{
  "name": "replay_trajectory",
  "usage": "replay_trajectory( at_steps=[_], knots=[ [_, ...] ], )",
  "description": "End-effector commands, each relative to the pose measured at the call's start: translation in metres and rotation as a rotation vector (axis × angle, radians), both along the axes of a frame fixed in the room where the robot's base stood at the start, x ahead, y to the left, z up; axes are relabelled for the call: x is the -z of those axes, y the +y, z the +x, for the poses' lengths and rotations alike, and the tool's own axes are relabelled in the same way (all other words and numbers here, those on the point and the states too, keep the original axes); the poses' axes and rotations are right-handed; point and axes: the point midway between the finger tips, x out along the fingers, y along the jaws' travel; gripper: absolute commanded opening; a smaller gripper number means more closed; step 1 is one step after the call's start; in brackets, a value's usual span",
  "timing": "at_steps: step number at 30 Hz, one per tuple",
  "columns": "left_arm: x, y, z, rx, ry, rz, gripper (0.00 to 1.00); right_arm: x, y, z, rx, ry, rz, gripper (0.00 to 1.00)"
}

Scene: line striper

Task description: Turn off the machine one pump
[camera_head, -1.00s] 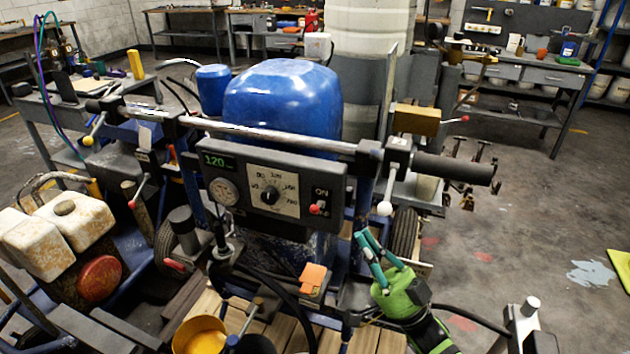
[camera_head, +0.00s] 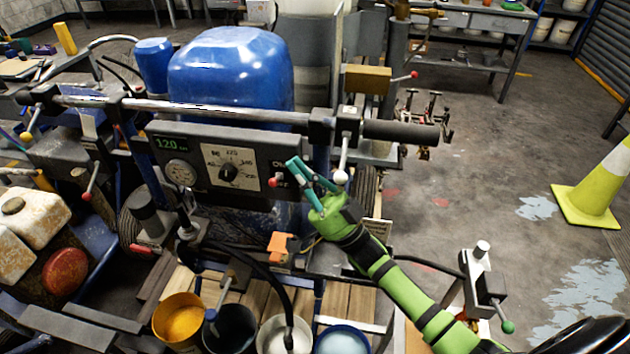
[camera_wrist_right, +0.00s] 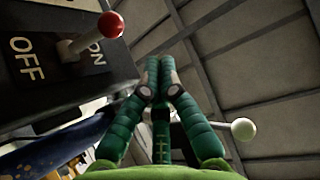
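The machine's dark control panel (camera_head: 200,175) carries a gauge, a dial and a green display that reads about 120. My right gripper (camera_head: 298,161) is beside the panel's right end, close to the switch. Its teal fingertips meet in the wrist view (camera_wrist_right: 159,68), with nothing seen between them, apart from the knob. My left gripper is not in view.
A handlebar (camera_head: 200,108) runs above the panel, with a white-knobbed lever (camera_head: 341,177) close to my right gripper. A blue tank (camera_head: 232,75) stands behind. Several buckets, one yellow (camera_head: 180,318), stand below. A cone (camera_head: 600,185) stands on open floor at right.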

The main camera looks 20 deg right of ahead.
Motion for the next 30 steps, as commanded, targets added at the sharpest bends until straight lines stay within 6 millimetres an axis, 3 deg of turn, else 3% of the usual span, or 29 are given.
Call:
replay_trajectory(
  at_steps=[1,3,6,12,30],
  knots=[
    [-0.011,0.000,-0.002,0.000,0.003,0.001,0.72,-0.015,0.005,0.006,-0.001,-0.003,0.002,0.00],
    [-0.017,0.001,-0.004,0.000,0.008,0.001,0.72,-0.025,0.011,0.013,-0.001,-0.002,0.003,0.00],
    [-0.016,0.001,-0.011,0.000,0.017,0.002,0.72,-0.003,0.016,0.013,0.001,0.008,0.002,0.00],
    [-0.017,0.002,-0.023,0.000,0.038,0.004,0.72,0.016,0.022,0.010,0.001,0.002,0.000,0.00],
    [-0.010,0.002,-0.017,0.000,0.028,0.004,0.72,0.023,0.023,0.009,0.000,-0.017,-0.011,0.00]
  ],
)
